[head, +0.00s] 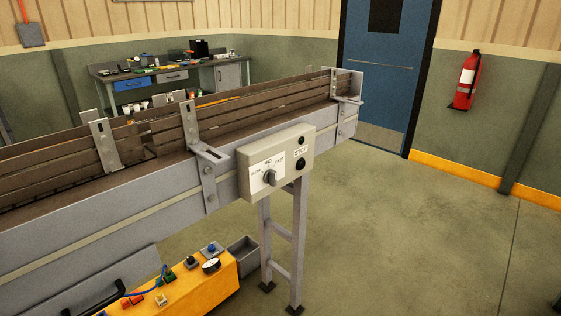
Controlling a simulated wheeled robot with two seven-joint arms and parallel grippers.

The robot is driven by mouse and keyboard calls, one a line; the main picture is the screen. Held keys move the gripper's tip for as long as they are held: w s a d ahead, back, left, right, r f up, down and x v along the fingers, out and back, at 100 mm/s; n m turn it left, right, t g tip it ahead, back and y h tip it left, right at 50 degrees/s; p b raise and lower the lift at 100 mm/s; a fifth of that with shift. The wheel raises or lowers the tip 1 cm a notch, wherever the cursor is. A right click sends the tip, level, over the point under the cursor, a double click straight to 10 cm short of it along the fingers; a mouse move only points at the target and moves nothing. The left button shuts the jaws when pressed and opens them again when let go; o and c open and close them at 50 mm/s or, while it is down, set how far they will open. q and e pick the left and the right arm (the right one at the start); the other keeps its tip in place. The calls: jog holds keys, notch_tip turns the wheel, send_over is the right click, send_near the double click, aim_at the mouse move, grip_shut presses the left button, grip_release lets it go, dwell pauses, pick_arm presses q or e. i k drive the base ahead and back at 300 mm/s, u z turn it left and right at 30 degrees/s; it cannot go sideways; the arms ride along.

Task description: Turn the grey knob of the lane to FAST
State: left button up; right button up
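The grey knob (269,177) sits on the white dial plate of a beige control box (297,150). The box is fixed to the near side of the conveyor lane (70,240). The dial reads SLOW on the left, MID at the top and FAST on the right. The knob is small here, and I cannot tell for certain which mark it points to. To its right on the box are a STOP label (300,152) and two dark round buttons (300,164). Neither of my grippers is in view.
Below the lane stand its grey leg frame (299,240), an orange box with switches (205,284) and a grey bin (243,256). The floor right of the control box is clear. A workbench (165,82), a blue door (385,70) and a fire extinguisher (467,82) are farther back.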

aim_at(270, 176)
jog(key=z, duration=1.35)
jog(key=i, duration=0.55)
jog(key=u, duration=1.45)
